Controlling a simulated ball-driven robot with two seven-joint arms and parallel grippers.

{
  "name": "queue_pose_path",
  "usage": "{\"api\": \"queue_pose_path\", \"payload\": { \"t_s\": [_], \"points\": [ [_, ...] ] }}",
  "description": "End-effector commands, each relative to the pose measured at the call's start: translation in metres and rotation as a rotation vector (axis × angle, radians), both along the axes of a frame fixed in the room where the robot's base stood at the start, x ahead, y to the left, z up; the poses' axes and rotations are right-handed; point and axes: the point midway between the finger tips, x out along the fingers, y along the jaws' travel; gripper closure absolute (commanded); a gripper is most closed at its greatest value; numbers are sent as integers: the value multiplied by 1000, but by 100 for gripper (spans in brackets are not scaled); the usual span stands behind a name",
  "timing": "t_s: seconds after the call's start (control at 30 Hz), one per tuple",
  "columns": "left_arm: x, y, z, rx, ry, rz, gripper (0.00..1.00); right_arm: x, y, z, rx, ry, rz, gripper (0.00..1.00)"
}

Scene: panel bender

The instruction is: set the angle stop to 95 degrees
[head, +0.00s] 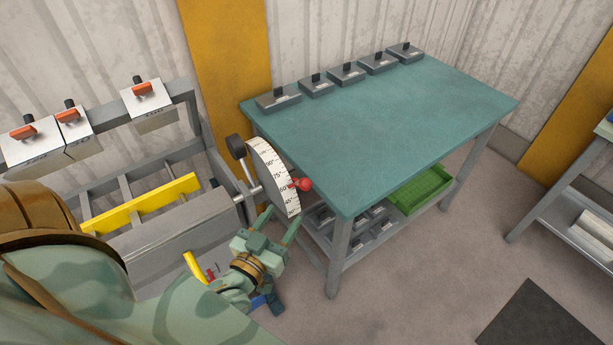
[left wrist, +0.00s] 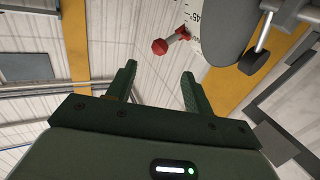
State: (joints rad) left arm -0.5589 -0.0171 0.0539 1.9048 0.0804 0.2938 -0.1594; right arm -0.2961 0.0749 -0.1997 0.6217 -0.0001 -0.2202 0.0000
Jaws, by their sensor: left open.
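The angle stop is a white curved scale (head: 268,172) on the side of the grey bender, with marks from 45 upward. Its red knob (head: 303,184) sits at the scale's edge, close to the 60 mark. My left gripper (head: 283,215) is open and empty, just below the knob and scale. In the left wrist view, the red knob (left wrist: 160,46) lies beyond the open fingertips, apart from them, and part of the scale (left wrist: 196,18) shows the 45 mark. My right gripper is in neither view.
A teal-topped table (head: 400,125) stands close beside the scale, with several grey blocks along its back edge and a green tray (head: 420,189) on its lower shelf. A black-ended lever (head: 237,147) is left of the scale. A yellow bar (head: 140,203) crosses the bender.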

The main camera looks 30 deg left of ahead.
Motion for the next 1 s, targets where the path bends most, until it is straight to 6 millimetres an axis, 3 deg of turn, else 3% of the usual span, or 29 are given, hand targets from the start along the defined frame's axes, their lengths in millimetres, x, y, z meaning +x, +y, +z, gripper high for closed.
{"api": "queue_pose_path", "payload": {
  "t_s": [0.3, 0.5, 0.7, 1.0],
  "points": [
    [82, 7, 0, 0, -1, -1, 48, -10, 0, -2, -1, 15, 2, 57],
    [120, 11, -1, 1, 1, -1, 48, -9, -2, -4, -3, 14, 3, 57],
    [137, 12, -2, 1, 3, -1, 48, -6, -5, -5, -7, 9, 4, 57],
    [139, 12, -2, 1, 4, -1, 51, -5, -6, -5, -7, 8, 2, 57]
  ]
}}
